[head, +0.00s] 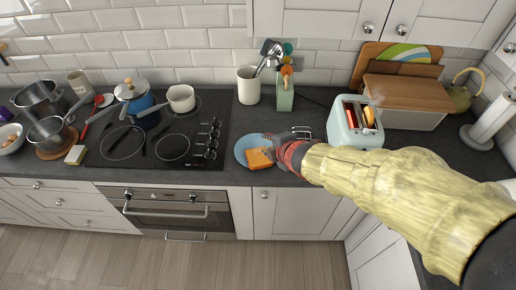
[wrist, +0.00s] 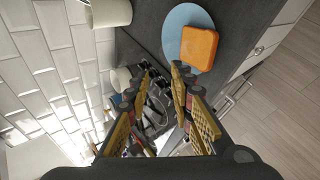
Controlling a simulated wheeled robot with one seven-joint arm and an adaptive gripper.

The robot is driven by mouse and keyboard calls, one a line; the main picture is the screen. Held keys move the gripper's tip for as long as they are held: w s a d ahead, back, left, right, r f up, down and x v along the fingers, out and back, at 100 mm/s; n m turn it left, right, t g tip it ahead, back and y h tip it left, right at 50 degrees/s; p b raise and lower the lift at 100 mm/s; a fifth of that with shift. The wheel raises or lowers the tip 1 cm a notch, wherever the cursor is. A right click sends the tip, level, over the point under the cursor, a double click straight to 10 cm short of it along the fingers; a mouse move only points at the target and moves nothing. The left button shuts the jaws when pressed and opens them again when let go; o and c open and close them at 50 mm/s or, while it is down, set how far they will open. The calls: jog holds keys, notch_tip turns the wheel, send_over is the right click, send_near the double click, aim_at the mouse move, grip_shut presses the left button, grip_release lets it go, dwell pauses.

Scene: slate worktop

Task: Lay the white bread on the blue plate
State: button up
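The blue plate (head: 241,151) lies on the dark worktop near its front edge; it also shows in the wrist view (wrist: 174,36). An orange, bread-shaped slice (head: 259,159) rests flat on it, clear in the wrist view (wrist: 199,47). I see no plainly white bread; whether this slice is the white bread I cannot tell. My gripper (head: 275,149) is beside the plate's right side, above the worktop. In the wrist view its fingers (wrist: 163,72) are apart with nothing held between them; the slice is outside them.
A pale toaster (head: 342,136) with slices in its slots stands right of my gripper. A green utensil holder (head: 284,97) and a cream crock (head: 248,89) stand behind the plate. The black hob (head: 190,158) is to the left. The worktop's front edge is close.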

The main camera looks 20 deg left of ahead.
jog(key=shift+f, duration=0.15)
jog(key=s+d+f+m+g+h, duration=0.1)
jog(key=s+d+m+h, duration=0.2)
jog(key=d+m, duration=0.35)
jog(key=s+d+f+m+g+h, duration=0.1)
jog(key=s+d+f+m+h, duration=0.1)
jog(key=s+d+m, duration=0.4)
jog(key=s+d+r+m+b, duration=0.2)
jog(key=s+d+r+m, duration=0.4)
jog(key=d, duration=0.3)
jog(key=s+d+r+m+h+b, duration=0.1)
jog(key=s+d+r+m+b, duration=0.1)
jog(key=s+d+r+m, duration=0.4)
jog(key=s+d+m, duration=0.1)
jog(key=s+d, duration=0.1)
jog(key=shift+d, duration=0.35)
